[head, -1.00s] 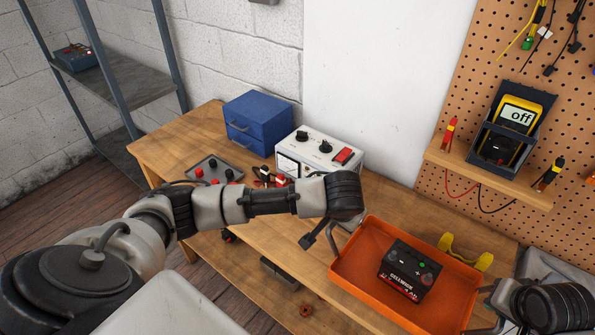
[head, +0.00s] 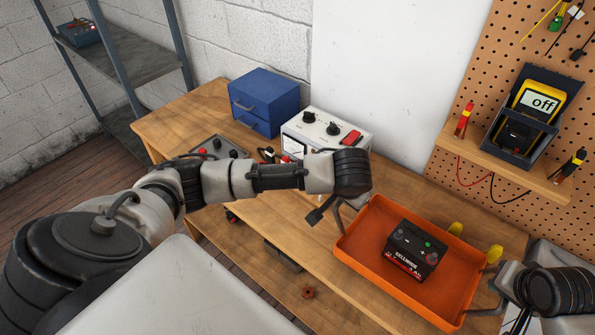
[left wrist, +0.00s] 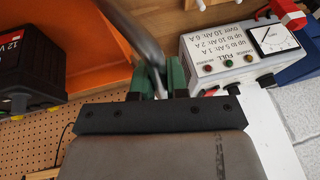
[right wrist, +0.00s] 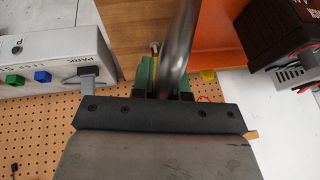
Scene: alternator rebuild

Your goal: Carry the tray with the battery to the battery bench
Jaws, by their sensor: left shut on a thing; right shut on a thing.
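The orange tray (head: 358,262) is over the right part of the wooden bench (head: 310,262). A black and red battery (head: 414,250) stands upright in it. My left gripper (left wrist: 158,78) is shut on the tray's left metal handle (head: 350,208). My right gripper (right wrist: 165,78) is shut on the right metal handle (right wrist: 182,40), at the tray's right end. The left wrist view shows the tray (left wrist: 85,62) and battery (left wrist: 30,62) beside the grip, and the right wrist view shows the battery (right wrist: 285,35) too. Any gap under the tray is hard to judge.
A charger (head: 325,133) with a dial and a blue drawer box (head: 262,100) stand on the bench. A yellow item (head: 494,253) shows partly behind the tray. A multimeter (head: 536,103) sits on a pegboard shelf. A grey device (right wrist: 45,62) shows in the right wrist view.

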